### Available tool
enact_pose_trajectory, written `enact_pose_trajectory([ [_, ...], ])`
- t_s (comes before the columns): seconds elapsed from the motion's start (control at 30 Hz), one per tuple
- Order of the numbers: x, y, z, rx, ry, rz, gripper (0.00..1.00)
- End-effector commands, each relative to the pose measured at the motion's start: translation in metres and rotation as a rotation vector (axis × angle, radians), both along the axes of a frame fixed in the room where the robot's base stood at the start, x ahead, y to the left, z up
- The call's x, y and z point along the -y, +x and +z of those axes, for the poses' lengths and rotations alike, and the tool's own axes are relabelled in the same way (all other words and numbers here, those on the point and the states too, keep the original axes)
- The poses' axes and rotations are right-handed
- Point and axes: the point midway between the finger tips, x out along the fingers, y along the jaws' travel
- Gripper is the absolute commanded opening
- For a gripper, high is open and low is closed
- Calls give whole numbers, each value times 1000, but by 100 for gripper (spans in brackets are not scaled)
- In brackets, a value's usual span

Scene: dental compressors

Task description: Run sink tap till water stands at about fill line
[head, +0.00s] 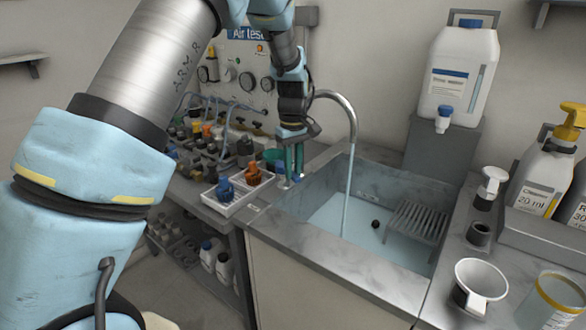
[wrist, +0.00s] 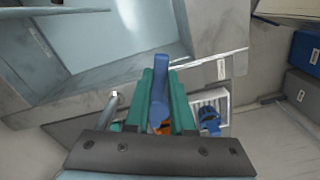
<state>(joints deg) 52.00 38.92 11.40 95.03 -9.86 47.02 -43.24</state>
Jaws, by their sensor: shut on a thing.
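My gripper (head: 291,174) is at the left rim of the sink, its green fingers pointing down. In the wrist view my gripper (wrist: 158,90) is shut on a blue tap lever (wrist: 159,64). The curved metal spout (head: 345,101) stands behind the sink, and a stream of water (head: 347,192) runs from it. The grey sink (head: 296,200) holds pale blue water (head: 338,215), which also shows in the wrist view (wrist: 130,28). I cannot make out a fill line on the sink walls.
A slatted rack (head: 416,221) and a small dark round thing (head: 376,224) are in the sink. A white tray (head: 222,207) with blue and orange fittings is left of my gripper. A white jug (head: 459,75) stands behind the sink. Cups and bottles crowd the right counter.

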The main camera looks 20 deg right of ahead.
Motion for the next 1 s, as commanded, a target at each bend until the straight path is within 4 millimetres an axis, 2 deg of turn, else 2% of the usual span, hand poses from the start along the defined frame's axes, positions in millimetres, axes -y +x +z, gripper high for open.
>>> enact_pose_trajectory([
  [0.73, 0, 0, 1, 1, -3, -13, 0],
  [0.87, -6, 1, 0, 2, -3, -109, 0],
  [1.0, -17, 2, 0, 4, -2, -281, 0],
])
